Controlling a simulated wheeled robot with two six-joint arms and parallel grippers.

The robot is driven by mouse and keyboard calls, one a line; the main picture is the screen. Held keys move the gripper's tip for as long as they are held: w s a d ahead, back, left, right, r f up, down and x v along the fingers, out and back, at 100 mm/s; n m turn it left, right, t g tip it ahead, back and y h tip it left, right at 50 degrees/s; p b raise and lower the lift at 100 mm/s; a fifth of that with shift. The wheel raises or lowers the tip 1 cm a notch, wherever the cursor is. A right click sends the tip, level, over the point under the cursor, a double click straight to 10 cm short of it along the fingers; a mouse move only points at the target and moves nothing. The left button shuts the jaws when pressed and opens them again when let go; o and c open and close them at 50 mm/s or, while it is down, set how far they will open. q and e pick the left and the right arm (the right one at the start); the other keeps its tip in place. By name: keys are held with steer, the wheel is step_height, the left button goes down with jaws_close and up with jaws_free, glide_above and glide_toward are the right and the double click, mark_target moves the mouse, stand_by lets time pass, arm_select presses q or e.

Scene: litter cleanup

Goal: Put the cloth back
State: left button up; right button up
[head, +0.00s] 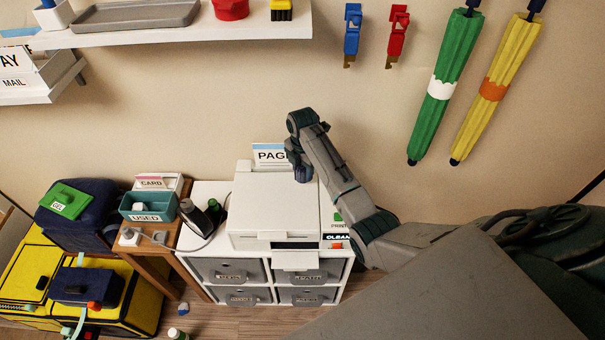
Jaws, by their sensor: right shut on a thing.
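My right gripper (301,168) hangs above the right rear part of the white printer (265,205), pointing down, its arm coming in from the right. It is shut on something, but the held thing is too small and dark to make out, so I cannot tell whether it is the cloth. No cloth can be clearly picked out elsewhere. My left gripper is not in view.
A PAGE sign (270,153) stands behind the printer. A wooden side table (160,262) with a teal USED box (146,207) is on the left, beside yellow and dark blue bags. Umbrellas hang on the right wall. A small bottle (177,334) is on the floor.

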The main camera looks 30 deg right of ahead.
mark_target(302, 175)
steer(key=shift+w+d+f+p, duration=0.1)
steer(key=shift+w+f+p, duration=0.05)
steer(key=shift+f+p, duration=0.15)
step_height(302, 175, down, 2)
steer(key=shift+f+p, duration=0.1)
steer(key=shift+p, duration=0.3)
steer(key=shift+f, duration=0.35)
steer(key=shift+f, duration=0.1)
steer(key=o, duration=1)
steer(key=shift+c, duration=0.2)
steer(key=shift+r, duration=0.2)
step_height(302, 175, up, 12)
steer(key=shift+f+b, duration=0.1)
steer(key=shift+b, duration=1.05)
